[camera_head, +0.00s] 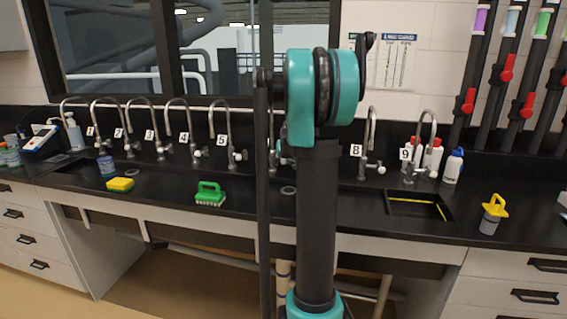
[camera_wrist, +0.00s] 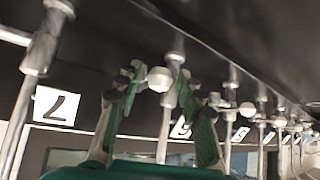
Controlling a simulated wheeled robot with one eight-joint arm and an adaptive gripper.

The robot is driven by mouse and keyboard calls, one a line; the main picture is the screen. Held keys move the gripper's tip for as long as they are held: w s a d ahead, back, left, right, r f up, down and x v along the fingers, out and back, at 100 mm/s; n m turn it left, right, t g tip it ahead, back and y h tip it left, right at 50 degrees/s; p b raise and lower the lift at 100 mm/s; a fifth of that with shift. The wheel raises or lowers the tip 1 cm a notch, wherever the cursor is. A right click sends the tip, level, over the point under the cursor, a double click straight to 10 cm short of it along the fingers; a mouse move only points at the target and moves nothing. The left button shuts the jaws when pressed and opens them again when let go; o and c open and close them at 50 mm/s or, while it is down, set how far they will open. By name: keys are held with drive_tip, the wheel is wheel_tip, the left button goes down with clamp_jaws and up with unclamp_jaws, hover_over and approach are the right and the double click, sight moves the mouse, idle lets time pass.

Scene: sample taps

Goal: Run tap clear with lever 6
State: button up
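Tap 6 (camera_head: 271,135) stands in the row along the back of the bench in the head view, mostly hidden behind my arm. In the wrist view its pale pipe (camera_wrist: 166,125) rises between my fingers, with a round white lever knob (camera_wrist: 159,80) near the fingertips. Its number plate (camera_wrist: 180,129) is partly covered by a finger. My gripper (camera_wrist: 154,82) is open, with its green-padded fingers on either side of the knob. I cannot tell whether either finger touches it. No running water can be made out.
Plate 7 (camera_wrist: 57,106) and its tap are close on the left in the wrist view. Tap 5 (camera_head: 231,150) stands beside tap 6. A green brush (camera_head: 210,194) and a yellow sponge (camera_head: 120,184) lie on the bench front. White bottles (camera_head: 433,157) stand near tap 9 at right.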

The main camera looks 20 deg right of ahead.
drive_tip(key=v, duration=0.7)
drive_tip(key=shift+s, duration=0.2)
idle(0.4)
